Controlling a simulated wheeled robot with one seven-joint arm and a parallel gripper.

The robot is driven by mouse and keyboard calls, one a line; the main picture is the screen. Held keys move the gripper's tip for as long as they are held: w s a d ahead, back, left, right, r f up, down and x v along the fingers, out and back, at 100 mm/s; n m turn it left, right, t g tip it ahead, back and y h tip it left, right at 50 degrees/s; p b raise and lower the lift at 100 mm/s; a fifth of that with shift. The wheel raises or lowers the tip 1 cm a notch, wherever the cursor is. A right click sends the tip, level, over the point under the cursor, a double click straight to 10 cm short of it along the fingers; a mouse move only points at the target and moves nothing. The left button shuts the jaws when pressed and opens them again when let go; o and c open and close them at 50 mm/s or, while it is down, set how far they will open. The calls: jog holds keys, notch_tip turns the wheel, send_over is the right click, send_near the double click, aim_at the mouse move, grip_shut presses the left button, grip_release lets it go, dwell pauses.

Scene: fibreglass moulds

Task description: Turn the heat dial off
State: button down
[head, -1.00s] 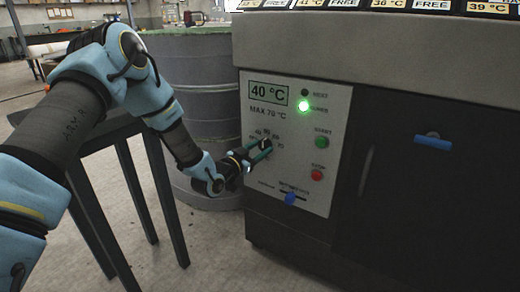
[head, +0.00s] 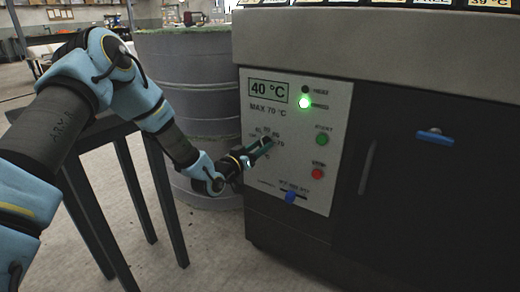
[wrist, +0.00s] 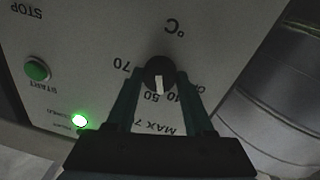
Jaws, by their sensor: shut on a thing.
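The heat dial (wrist: 159,74) is a small round black knob with a white pointer line on a pale control panel (head: 325,205). In the wrist view it sits between the two dark green fingers of my gripper (wrist: 160,86), which is shut on it. The picture there is upside down, and the white line points down towards the 50 and 40 marks. In the head view my gripper (head: 266,144) reaches the panel from the left and its fingers hide most of the dial. The display (head: 268,89) reads 40 °C.
A lit green lamp (head: 304,102), a green start button (head: 322,139), a red stop button (head: 317,174) and a blue slider knob (head: 290,196) are on the same panel. A grey drum (head: 195,85) stands behind my arm.

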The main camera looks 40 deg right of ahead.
jog(key=n+b, duration=0.1)
jog(key=n, duration=0.4)
jog(key=shift+f+n, duration=0.15)
jog(key=shift+n, duration=0.25)
jog(key=n+t, duration=0.1)
jog(key=n, duration=0.5)
jog(key=shift+b, duration=0.3)
jog(key=shift+c, duration=1.4)
grip_release()
jog(key=shift+s, duration=0.1)
jog(key=v, duration=1)
jog(key=shift+a+p, duration=0.35)
jog(key=shift+a, duration=0.05)
jog(key=shift+f, duration=0.15)
